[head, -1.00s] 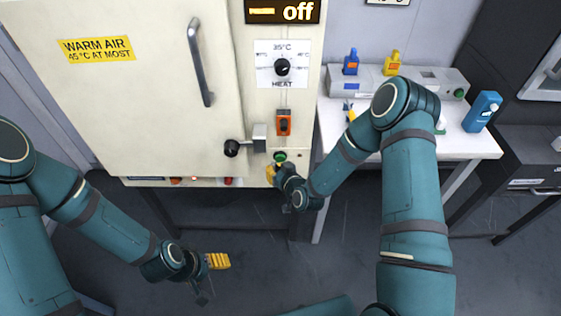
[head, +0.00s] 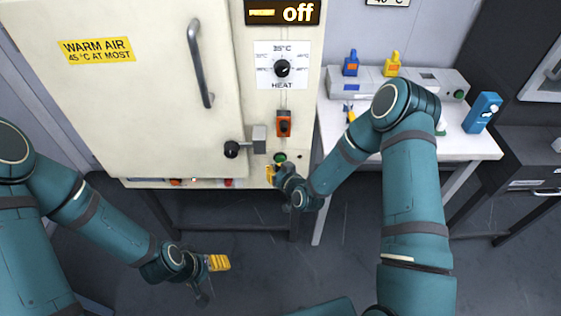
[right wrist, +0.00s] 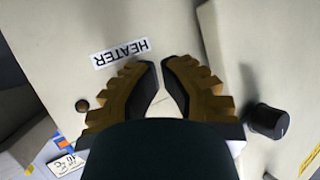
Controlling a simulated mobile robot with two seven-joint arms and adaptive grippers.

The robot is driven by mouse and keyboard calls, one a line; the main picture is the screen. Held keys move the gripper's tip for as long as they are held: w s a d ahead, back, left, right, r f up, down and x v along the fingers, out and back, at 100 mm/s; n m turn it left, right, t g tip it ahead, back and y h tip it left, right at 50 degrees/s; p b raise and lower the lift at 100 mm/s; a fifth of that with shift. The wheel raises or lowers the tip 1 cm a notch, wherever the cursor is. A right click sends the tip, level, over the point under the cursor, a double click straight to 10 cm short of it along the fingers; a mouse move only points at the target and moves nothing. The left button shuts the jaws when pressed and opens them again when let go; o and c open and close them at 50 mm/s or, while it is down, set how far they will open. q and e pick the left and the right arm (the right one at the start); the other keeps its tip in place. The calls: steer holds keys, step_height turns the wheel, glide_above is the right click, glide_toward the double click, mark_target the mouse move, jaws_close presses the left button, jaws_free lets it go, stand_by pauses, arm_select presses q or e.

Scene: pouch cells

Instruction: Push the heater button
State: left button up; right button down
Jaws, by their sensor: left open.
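The heater cabinet's green button (head: 280,157) is on the lower front panel, below an orange switch (head: 284,124). The display (head: 283,12) reads "off". My right gripper (head: 271,174) is just below and in front of the button; contact cannot be made out. In the right wrist view its yellow fingers (right wrist: 160,72) nearly meet at the tips, with nothing seen between them. The HEATER label (right wrist: 121,53) appears upside down beside the tips, and the button is hidden there. My left gripper (head: 221,263) is open and empty, low over the floor.
A black lever knob (head: 231,149) sits left of the button and also shows in the right wrist view (right wrist: 268,120). A heat dial (head: 282,68) is above. A white table (head: 460,148) with bottles stands to the right. Open floor lies below the cabinet.

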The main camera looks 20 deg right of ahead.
steer(key=shift+w, duration=0.1)
stand_by(0.5)
steer(key=shift+w+d+b, duration=0.1)
steer(key=shift+w+b, duration=0.25)
steer(key=shift+b, duration=0.05)
steer(key=shift+w, duration=0.15)
stand_by(0.4)
steer(key=shift+s, duration=0.6)
steer(key=s+a, duration=0.1)
steer(key=s, duration=0.4)
steer(key=shift+s+a+b, duration=0.4)
steer(key=shift+b, duration=0.05)
stand_by(0.4)
